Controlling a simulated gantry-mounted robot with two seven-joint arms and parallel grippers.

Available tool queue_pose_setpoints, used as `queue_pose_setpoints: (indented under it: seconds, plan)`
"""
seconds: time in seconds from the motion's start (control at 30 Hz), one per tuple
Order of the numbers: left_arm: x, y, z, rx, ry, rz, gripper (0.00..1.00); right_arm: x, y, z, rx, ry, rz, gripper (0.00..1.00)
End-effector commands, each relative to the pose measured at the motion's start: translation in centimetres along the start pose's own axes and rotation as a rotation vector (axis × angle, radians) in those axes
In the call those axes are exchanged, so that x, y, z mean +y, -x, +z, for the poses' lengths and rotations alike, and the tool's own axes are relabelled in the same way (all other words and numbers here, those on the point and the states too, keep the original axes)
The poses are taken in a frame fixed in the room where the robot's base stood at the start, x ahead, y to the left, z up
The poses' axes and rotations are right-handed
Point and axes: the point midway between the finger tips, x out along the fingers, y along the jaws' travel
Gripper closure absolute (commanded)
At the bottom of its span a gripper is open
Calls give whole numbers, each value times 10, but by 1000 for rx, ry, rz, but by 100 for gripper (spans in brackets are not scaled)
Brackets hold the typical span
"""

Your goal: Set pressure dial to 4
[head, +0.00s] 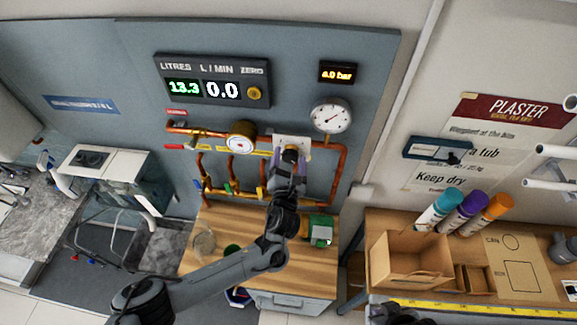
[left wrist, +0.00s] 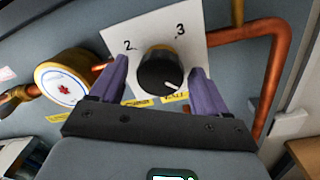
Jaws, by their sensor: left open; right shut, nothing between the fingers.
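The pressure dial is a round black knob (left wrist: 160,72) on a white plate (left wrist: 205,18). The numbers 2 and 3 show above it; the plate's lower part is hidden. A pale mark on the knob points to the lower right. In the head view the plate (head: 292,139) sits on the copper pipework. My left gripper (head: 289,158) is open, its purple fingers on either side of the knob in the left wrist view (left wrist: 158,85), with gaps visible. My right gripper (head: 400,312) shows only partly, dark, at the bottom edge. The orange display (head: 337,73) seems to read 6.0 bar, though small.
A white round gauge (head: 331,116) is right of the plate, and a brass-rimmed meter (head: 241,136) left of it. Copper pipe (left wrist: 278,75) runs close to the dial. A wooden bench (head: 225,218) stands below; an open cardboard box (head: 405,262) is on the right bench.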

Motion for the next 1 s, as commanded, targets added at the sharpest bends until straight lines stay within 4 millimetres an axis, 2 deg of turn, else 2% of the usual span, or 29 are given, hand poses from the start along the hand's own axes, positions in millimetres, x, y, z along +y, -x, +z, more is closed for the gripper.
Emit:
queue_pose_setpoints:
  seconds: [0.17, 0.3, 0.7, 1.0]
  plan:
    - [-1, 11, -1, 0, 0, -2, 24, 0, -2, 1, 0, -1, -1, 100]
    - [-2, 30, -2, 1, 3, -4, 24, -1, -6, 2, 0, -3, -2, 100]
    - [0, 82, 0, -2, -3, -2, 24, -2, 0, -1, 2, -9, -7, 100]
    - [-1, 101, 1, -2, -1, -3, 24, -2, 0, -1, 2, -9, -7, 100]
